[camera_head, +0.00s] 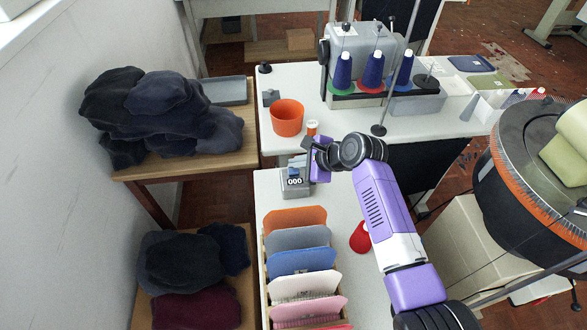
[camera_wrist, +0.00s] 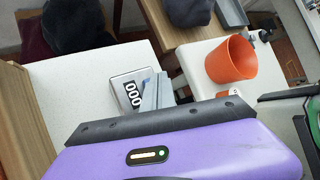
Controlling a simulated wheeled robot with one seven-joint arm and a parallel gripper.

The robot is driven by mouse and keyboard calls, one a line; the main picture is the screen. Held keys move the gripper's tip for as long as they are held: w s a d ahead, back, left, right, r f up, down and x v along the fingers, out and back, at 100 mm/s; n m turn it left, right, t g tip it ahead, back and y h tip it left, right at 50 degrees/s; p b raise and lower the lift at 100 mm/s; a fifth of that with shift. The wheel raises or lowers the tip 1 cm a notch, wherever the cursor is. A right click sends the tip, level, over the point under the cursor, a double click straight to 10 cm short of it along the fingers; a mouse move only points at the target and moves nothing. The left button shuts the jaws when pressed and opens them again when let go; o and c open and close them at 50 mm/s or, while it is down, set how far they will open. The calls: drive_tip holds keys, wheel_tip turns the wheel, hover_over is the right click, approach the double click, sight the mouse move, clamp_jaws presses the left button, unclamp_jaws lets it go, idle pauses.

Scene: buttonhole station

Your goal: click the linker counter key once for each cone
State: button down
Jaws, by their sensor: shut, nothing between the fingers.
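The linker counter (camera_head: 295,182) is a small grey box on the near white table, its display reading 000. It also shows in the wrist view (camera_wrist: 122,82), turned sideways. My gripper (camera_head: 305,164) is shut and empty, just behind and right of the counter. In the wrist view its grey fingertips (camera_wrist: 157,88) overlap the counter's edge; I cannot tell whether they touch it. The key is not clearly visible.
An orange cup (camera_head: 287,118) and a small orange-and-white spool (camera_head: 312,128) stand behind the counter. A rack of coloured knit panels (camera_head: 300,262) lies in front. A red item (camera_head: 360,237) lies beside my arm. A round needle machine (camera_head: 510,165) stands at right.

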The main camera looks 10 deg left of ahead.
sight(296, 171)
drive_tip(key=shift+f, duration=0.6)
idle(0.5)
idle(0.3)
drive_tip(key=shift+r+p, duration=0.85)
drive_tip(key=shift+r, duration=0.15)
wheel_tip(296, 171, up, 5)
drive_tip(key=p, duration=0.5)
idle(2.3)
